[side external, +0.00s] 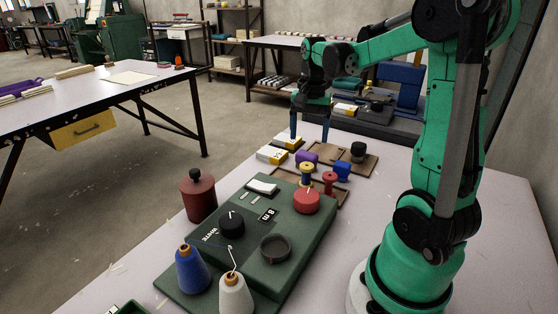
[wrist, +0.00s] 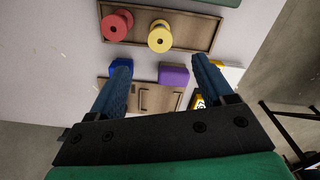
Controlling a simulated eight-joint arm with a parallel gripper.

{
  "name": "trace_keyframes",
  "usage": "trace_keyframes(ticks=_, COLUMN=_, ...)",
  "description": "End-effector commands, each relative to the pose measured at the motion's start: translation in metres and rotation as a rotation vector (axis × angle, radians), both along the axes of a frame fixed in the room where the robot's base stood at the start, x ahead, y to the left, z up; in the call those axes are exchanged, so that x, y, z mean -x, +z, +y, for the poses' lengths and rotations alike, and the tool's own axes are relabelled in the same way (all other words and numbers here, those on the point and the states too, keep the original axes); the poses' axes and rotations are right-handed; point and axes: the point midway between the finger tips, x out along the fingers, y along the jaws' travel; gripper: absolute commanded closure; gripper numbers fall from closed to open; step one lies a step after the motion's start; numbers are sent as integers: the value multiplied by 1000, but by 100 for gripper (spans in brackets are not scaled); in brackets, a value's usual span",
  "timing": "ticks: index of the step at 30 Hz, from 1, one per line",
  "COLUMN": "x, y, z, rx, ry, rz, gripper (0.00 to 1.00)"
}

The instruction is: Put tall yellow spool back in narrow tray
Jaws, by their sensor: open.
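The yellow spool (side external: 306,174) stands upright, and in the wrist view it (wrist: 160,36) shows inside the outline of the narrow brown tray (wrist: 199,30). Its base is not clear enough to tell how it sits there. A red spool (wrist: 117,25) is beside it, at the tray's left part in the wrist view; it also shows in the side view (side external: 330,183). The tray is partly hidden behind the green machine in the side view. My gripper (side external: 310,141) is open and empty, pointing down beyond the spools; its fingers show in the wrist view (wrist: 161,62).
A purple block (wrist: 173,74) and a blue block (side external: 342,169) lie between the spools and a wider brown tray (wrist: 150,97). White-and-yellow boxes (side external: 272,154) stand left of that tray. The green machine (side external: 255,250) with dark and red knobs fills the near table. Bare table is at right.

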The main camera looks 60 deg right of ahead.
Motion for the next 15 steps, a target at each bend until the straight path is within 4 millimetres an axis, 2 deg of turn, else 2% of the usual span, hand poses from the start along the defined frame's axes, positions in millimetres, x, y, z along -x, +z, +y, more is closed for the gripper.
trace_keyframes(ticks=5, x=0, y=15, z=0, rx=0, ry=1, rz=0, gripper=26)
trace_keyframes(ticks=8, x=-3, y=20, z=10, rx=14, ry=49, rz=-17, gripper=26)
trace_keyframes(ticks=11, x=-10, y=23, z=37, rx=59, ry=199, rz=-73, gripper=26)
trace_keyframes(ticks=15, x=-18, y=25, z=98, rx=162, ry=545, rz=-211, gripper=26)
